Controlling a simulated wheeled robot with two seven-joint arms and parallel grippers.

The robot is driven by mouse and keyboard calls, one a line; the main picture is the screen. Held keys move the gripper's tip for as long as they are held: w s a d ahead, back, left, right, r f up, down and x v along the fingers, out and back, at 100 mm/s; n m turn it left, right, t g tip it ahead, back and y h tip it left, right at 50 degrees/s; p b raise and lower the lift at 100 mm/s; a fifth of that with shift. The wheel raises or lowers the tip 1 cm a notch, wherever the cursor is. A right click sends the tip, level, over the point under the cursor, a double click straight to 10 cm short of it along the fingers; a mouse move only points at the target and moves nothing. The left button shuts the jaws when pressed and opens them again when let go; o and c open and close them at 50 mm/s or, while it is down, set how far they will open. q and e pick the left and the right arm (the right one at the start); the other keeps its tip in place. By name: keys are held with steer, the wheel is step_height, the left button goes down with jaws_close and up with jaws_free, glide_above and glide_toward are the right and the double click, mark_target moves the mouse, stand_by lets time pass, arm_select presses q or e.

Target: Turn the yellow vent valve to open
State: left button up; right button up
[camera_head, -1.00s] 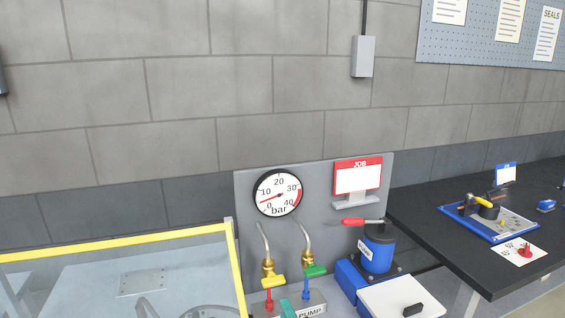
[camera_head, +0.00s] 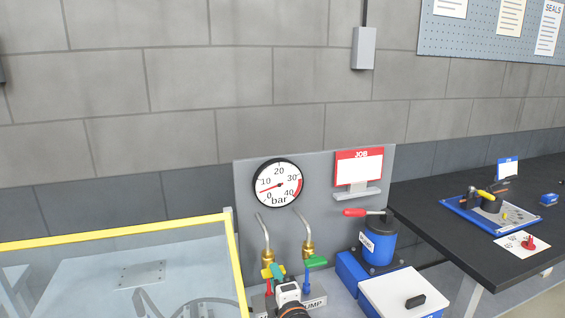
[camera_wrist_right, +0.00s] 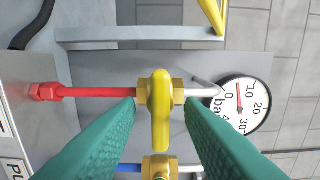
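The yellow vent valve handle (camera_head: 267,271) sits on a brass body on the left pipe of the pump panel. In the right wrist view the yellow handle (camera_wrist_right: 160,110) lies crosswise to its pipe. My right gripper (camera_head: 276,271) is at the handle, its teal fingers partly covering it. In the wrist view my right gripper's fingertips (camera_wrist_right: 160,105) are apart, one on each side of the handle, with visible gaps. The pressure gauge (camera_head: 278,187) has its needle between 0 and 10 bar. My left gripper is out of view.
A green-handled valve (camera_head: 316,262) stands close to the right of the yellow one. A blue pump cylinder with a red lever (camera_head: 354,212) and a white-lidded box (camera_head: 404,292) are further right. A yellow-edged clear guard (camera_head: 120,232) is at left.

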steer(key=shift+c, duration=0.5)
jaws_close()
steer(key=shift+n+p, duration=0.65)
steer(key=shift+n, duration=1.65)
